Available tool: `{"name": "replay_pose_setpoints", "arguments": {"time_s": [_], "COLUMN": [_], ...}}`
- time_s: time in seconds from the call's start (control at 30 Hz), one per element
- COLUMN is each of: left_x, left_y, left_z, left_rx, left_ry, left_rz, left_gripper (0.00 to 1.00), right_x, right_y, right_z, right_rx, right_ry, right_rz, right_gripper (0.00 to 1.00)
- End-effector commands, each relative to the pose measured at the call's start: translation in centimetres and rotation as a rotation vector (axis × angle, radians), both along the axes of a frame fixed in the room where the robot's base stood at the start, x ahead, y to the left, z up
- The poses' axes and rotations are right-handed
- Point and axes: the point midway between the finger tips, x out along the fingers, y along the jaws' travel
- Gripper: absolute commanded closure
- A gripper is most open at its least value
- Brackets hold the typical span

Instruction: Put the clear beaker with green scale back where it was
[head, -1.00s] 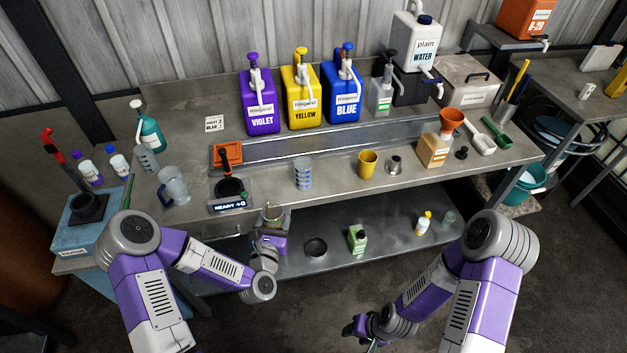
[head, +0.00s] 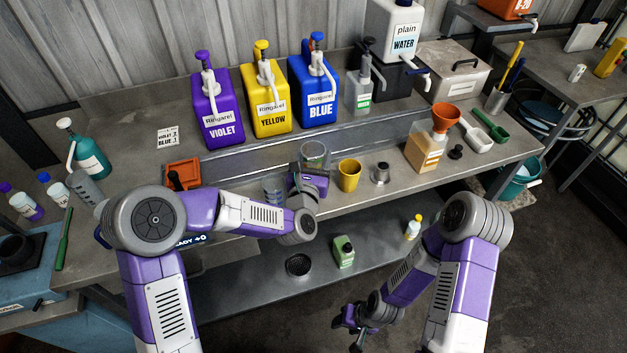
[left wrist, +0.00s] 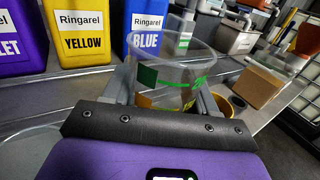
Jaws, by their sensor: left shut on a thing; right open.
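The clear beaker with green scale (head: 315,152) is held upright in my left gripper (head: 308,172), which is shut on it above the worktop. In the left wrist view the beaker (left wrist: 178,75) shows green marks and stands between the two fingers, in front of the blue container. A clear beaker with blue scale (head: 272,190) stands on the worktop just left of my left gripper, partly hidden by the arm. My right gripper (head: 352,322) is open and empty, low in front of the bench.
A yellow cup (head: 349,175) stands close right of the held beaker, then a small metal pot (head: 380,172). Violet (head: 215,105), yellow (head: 265,98) and blue (head: 315,92) dispensers stand behind. The lower shelf holds a green bottle (head: 343,252) and a black ring (head: 298,265).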

Motion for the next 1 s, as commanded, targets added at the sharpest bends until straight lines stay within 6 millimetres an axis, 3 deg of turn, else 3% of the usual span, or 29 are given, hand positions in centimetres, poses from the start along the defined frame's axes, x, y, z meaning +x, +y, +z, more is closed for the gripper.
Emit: {"name": "replay_pose_setpoints", "arguments": {"time_s": [0.1, 0.37, 0.53, 0.97, 1.0], "left_x": [0.0, 0.0, 0.0, 0.0, 0.0], "left_y": [0.0, 0.0, 0.0, 0.1, 0.1], "left_z": [-2.6, -4.8, -7.3, -7.9, -8.0], "left_rx": [0.001, 0.0, 0.001, 0.0, 0.0], "left_ry": [0.004, 0.001, 0.001, -0.001, -0.001], "left_rz": [-0.001, 0.0, -0.001, 0.0, 0.0], "left_gripper": [0.72, 0.72, 0.72, 0.72, 0.41], "right_x": [0.0, 0.0, 0.0, 0.0, 0.0], "right_y": [0.0, 0.0, 0.0, 0.0, 0.0], "right_z": [-0.6, -1.0, -1.5, -2.0, -2.0], "right_rx": [0.0, 0.0, 0.0, 0.0, 0.0], "right_ry": [0.001, 0.0, 0.0, 0.0, 0.0], "right_rz": [0.0, -0.001, -0.001, 0.0, -0.001], "right_gripper": [0.51, 0.51, 0.51, 0.51, 0.51]}}
